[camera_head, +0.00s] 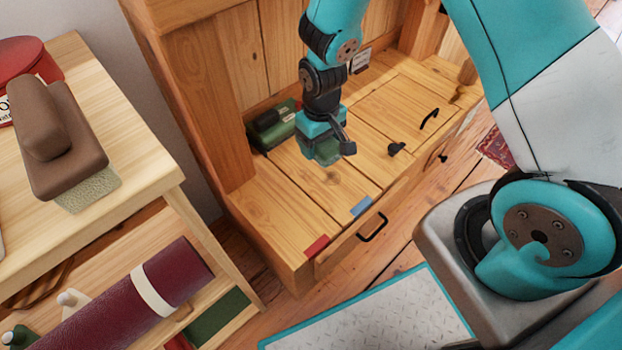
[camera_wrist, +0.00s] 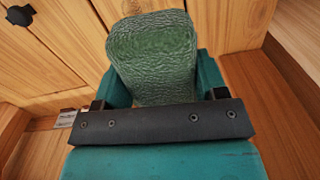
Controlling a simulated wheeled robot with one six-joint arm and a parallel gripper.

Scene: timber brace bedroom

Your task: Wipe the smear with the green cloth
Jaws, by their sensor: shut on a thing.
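The green cloth (camera_wrist: 152,52) is a folded, textured pad between the two teal fingers of my gripper (camera_wrist: 160,85) in the wrist view. My gripper is shut on it. In the head view my gripper (camera_head: 322,142) hangs over the wooden bench top, and a little of the green cloth (camera_head: 325,157) shows at its lower end. A faint darker mark (camera_head: 332,178) lies on the planks just below it; I cannot tell whether it is the smear or a wood knot. I cannot tell whether the cloth touches the wood.
A green and black object (camera_head: 271,127) sits at the bench's back left. A black knob (camera_head: 396,149) and a handle (camera_head: 429,118) stand on the bench top. Red (camera_head: 317,246) and blue (camera_head: 361,206) patches mark its front edge. A side table (camera_head: 135,165) with a brown block (camera_head: 60,145) is at left.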

